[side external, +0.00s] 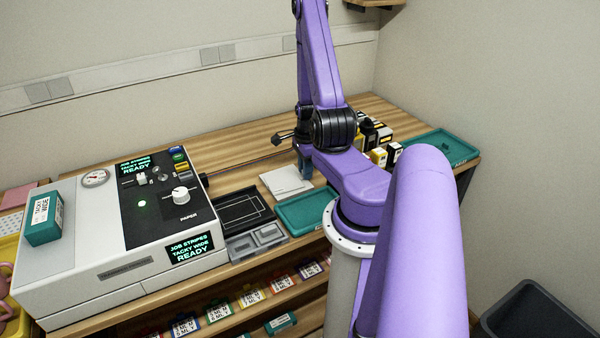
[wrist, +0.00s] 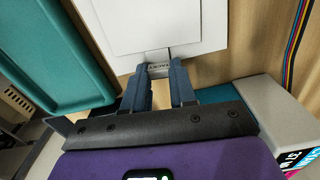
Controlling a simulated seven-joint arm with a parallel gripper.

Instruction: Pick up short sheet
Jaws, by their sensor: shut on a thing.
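White sheets (side external: 286,181) lie on the wooden bench beside the teal tray. In the wrist view a smaller white sheet (wrist: 150,22) overlaps a larger white one (wrist: 213,28). My gripper (side external: 303,171) points down at the right edge of the sheets. In the wrist view my gripper (wrist: 160,68) has its two blue-grey fingers on either side of a small lettered edge, and is shut on the short sheet there. The lettering is too small to read. The grip itself is partly hidden, and I cannot tell whether the sheet is lifted.
A teal tray (side external: 305,212) lies just in front of the sheets. A dark tray (side external: 244,210) and the white press machine (side external: 130,255) are to the left. Small bottles (side external: 378,140) and another teal tray (side external: 440,146) are to the right. Coloured cables (wrist: 297,35) run nearby.

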